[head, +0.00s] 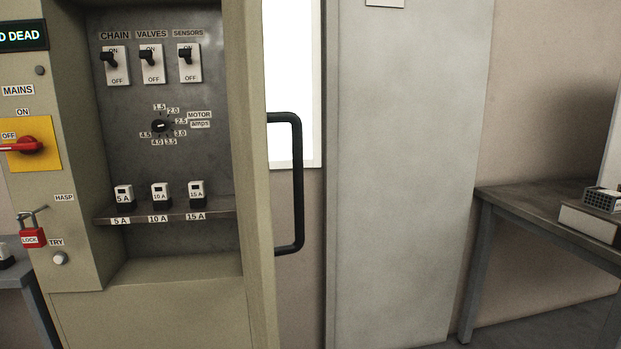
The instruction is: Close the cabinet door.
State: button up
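A beige control cabinet (150,320) fills the left of the head view with its grey interior exposed. Its door (252,180) stands open on the right side, seen nearly edge-on. A black D-shaped handle (298,185) sticks out to the right from the door. Inside are three switches labelled chain (117,65), valves (152,64) and sensors (189,63), a motor amps dial (160,126), and a shelf (180,213) with three small blocks marked 5 A, 10 A and 15 A. My gripper is not in view.
The cabinet's left panel has a red mains handle (24,145) on a yellow plate, a red padlock (33,237) and a try button (59,258). Right of the handle stands a tall grey panel (405,170). A dark table (540,195) holding boxes is at far right.

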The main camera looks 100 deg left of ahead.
aim_at(243, 21)
jog(key=u, duration=0.05)
jog(key=i, duration=1)
jog(key=u, duration=4.5)
jog(key=i, duration=1.3)
